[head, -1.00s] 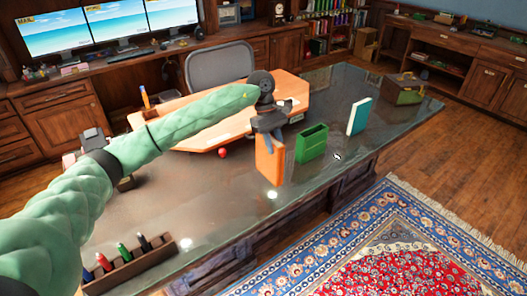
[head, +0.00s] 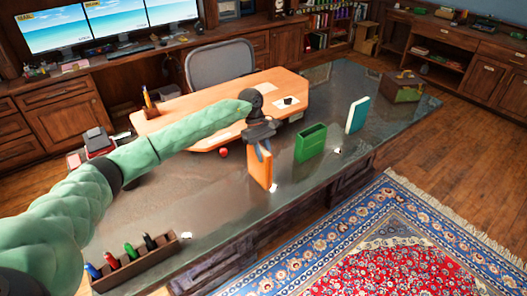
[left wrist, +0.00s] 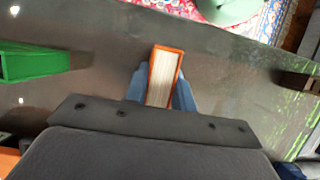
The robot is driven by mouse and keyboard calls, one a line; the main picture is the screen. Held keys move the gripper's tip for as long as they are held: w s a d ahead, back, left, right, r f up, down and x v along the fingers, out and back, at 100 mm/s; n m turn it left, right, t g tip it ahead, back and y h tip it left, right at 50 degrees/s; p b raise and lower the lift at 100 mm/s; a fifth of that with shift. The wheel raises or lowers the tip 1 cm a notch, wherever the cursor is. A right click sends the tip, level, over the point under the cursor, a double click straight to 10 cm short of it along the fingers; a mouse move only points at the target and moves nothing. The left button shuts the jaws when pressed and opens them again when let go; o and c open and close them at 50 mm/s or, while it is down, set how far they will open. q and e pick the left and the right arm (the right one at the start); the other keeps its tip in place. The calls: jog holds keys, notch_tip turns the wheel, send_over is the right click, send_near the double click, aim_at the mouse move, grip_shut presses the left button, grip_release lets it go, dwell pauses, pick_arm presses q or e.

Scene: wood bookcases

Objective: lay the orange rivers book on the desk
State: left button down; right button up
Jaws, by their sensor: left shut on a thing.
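The orange book (head: 259,170) is upright over the dark glossy desk (head: 215,205). I cannot tell whether its lower edge touches the top. My left gripper (head: 261,151) is shut on the book's upper part from above. In the left wrist view the fingers (left wrist: 161,92) lie on both sides of the orange book (left wrist: 164,75), with its pale page edges facing the camera. The book's title cannot be read. My right gripper is not in view.
A green open-topped holder (head: 311,143) and a teal-and-white book (head: 357,115) stand to the right. A small red ball (head: 223,152) lies behind. A pen tray (head: 135,263) is at the front left. The desk left of the orange book is mostly clear.

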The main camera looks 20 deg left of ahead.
pick_arm(q)
jog(key=shift+f, duration=0.25)
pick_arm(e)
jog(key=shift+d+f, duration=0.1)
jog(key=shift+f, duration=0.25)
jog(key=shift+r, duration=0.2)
pick_arm(q)
jog(key=shift+f, duration=0.1)
jog(key=c, duration=1.2)
grip_release()
jog(key=shift+o, duration=0.2)
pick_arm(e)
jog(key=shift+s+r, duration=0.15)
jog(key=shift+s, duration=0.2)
